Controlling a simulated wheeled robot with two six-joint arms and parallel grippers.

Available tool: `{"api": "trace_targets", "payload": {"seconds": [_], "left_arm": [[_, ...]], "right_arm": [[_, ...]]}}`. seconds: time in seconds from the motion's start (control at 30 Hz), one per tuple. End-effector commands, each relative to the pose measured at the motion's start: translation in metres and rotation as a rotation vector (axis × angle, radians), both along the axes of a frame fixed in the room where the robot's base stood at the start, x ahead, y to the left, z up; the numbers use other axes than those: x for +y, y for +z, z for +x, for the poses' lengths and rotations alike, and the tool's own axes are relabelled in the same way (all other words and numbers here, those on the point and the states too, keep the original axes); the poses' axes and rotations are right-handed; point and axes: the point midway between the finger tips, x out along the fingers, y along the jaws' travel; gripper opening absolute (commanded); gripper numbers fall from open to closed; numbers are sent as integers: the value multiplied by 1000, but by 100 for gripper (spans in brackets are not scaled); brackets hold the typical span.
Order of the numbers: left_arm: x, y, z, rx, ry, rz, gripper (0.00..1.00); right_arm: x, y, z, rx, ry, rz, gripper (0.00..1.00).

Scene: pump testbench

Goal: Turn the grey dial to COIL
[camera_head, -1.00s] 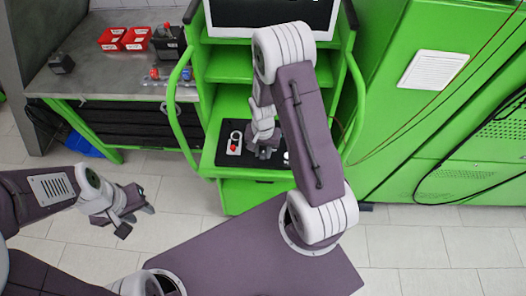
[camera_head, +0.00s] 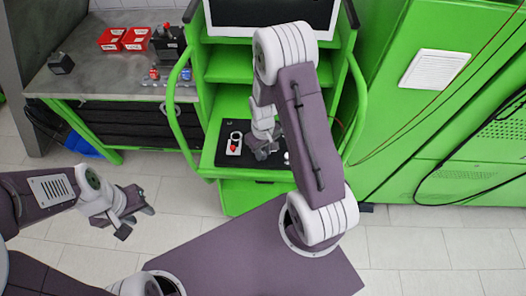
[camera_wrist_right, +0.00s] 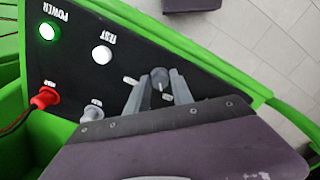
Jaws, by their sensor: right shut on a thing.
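The grey dial (camera_wrist_right: 160,77) is on the black panel (camera_wrist_right: 75,75), which appears upside down in the right wrist view. My right gripper (camera_wrist_right: 158,86) is shut on the dial, with one finger on either side of it. A small pale mark shows left of the dial, and a label below it is partly hidden by the fingers, so I cannot read the setting. In the head view my right gripper (camera_head: 263,152) is over the panel and hides the dial. My left gripper (camera_head: 138,218) is open and empty above the floor, away from the panel.
The panel also holds a lit green POWER button (camera_wrist_right: 47,31), a white TEST button (camera_wrist_right: 102,53), a red plug (camera_wrist_right: 44,97) and a grey plug (camera_wrist_right: 91,112). Green cart rails (camera_head: 176,105) flank the panel. A workbench with red bins (camera_head: 113,38) stands at the left.

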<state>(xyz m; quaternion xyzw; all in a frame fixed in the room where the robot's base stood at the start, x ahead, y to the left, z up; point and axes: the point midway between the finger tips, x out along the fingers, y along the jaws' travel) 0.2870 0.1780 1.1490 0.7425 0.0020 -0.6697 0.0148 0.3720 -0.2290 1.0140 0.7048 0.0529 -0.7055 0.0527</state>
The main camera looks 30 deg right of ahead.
Motion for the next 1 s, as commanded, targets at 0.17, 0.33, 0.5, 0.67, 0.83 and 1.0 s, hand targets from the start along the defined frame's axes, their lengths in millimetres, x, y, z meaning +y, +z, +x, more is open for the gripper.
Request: {"api": "trace_targets", "payload": {"seconds": [0.17,0.33,0.5,0.67,0.83,1.0], "left_arm": [[0,0,0,0,0,0,36],[0,-1,0,0,0,0,36],[0,0,0,0,0,0,36],[0,-1,0,0,0,0,36],[0,-1,0,0,0,0,36],[0,-1,0,0,0,0,36]], "right_arm": [[0,1,1,-3,62,0,0],[0,1,1,-3,92,0,0],[0,1,1,-3,103,0,0],[0,1,1,-3,103,0,0],[0,1,1,-3,103,0,39],[0,0,1,-2,102,-1,49]]}}
